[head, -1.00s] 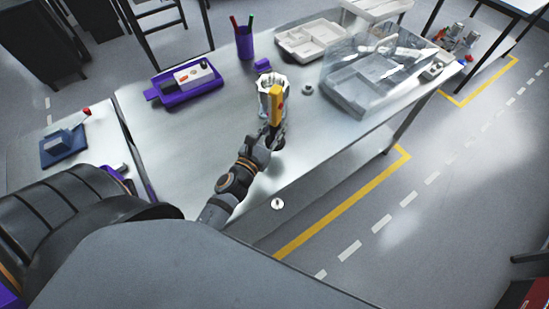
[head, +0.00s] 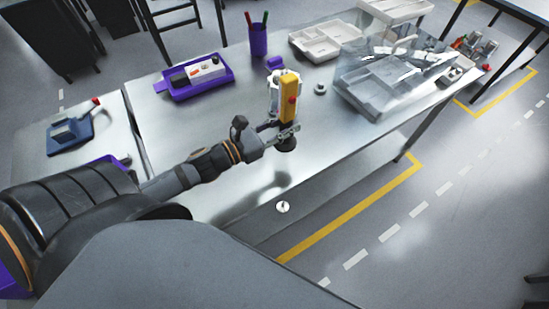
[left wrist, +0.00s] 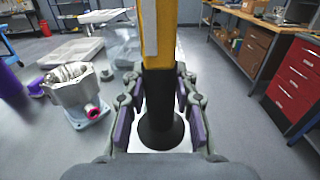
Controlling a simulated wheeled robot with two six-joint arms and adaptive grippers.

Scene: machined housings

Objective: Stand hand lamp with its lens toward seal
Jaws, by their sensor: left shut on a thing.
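The hand lamp (head: 289,100) is yellow with a red button and a black round end (head: 286,144) at the bottom. My left gripper (head: 284,131) is shut on its lower part and holds it roughly upright; its shadow on the table suggests it is raised. The left wrist view shows the lamp (left wrist: 159,40) between the fingers (left wrist: 158,122). Its lens face cannot be made out. A metal housing (left wrist: 75,92) stands left of the lamp there, with a pinkish-red ring (left wrist: 92,111), possibly the seal, at its port. My right gripper is out of view.
The metal table (head: 210,130) holds a purple tray (head: 197,92), a purple pen cup (head: 258,42), a small grey ring (head: 320,89), a pale compartment tray (head: 323,42) and a clear bin (head: 385,80). The table's front left area is clear.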

